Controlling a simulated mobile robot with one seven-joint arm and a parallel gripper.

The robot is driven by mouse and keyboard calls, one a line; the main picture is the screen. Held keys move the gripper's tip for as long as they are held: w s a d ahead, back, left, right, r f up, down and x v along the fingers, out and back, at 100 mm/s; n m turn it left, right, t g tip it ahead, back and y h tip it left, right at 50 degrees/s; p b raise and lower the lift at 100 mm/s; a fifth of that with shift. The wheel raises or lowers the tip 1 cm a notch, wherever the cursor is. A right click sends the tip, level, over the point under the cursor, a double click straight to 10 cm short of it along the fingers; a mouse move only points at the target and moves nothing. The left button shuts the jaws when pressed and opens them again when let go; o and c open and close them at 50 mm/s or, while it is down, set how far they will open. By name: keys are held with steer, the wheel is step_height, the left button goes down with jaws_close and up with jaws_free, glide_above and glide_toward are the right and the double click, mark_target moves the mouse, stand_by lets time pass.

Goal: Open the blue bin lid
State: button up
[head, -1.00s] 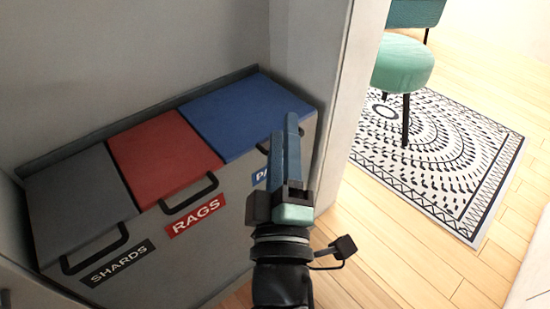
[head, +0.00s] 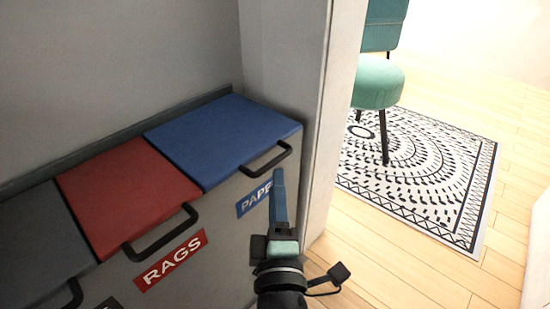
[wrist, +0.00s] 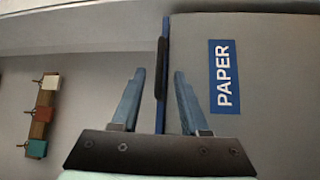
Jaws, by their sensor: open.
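The blue lid (head: 225,137) lies flat and closed on the right-hand bin of a grey unit. Its black loop handle (head: 268,161) sticks out at the front edge, above the PAPER label (head: 254,197). My gripper (head: 279,173) is in front of this bin, with its fingertips just below the handle in the picture. In the wrist view my gripper (wrist: 158,75) has its two blue fingers spread and empty. The handle (wrist: 162,68) appears edge-on, in line with the gap between them. I cannot tell whether the fingers reach around it. The blue lid (wrist: 167,28) shows as a thin strip.
The closed red RAGS lid (head: 130,190) and a grey lid (head: 38,238) lie to the left, each with a black handle. A wall end (head: 325,130) stands close on the right. Beyond are a patterned rug (head: 425,170), a teal chair (head: 378,82) and open floor.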

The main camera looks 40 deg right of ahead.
mark_target(275, 160)
steer(key=x, duration=0.7)
jaws_close()
stand_by(1.4)
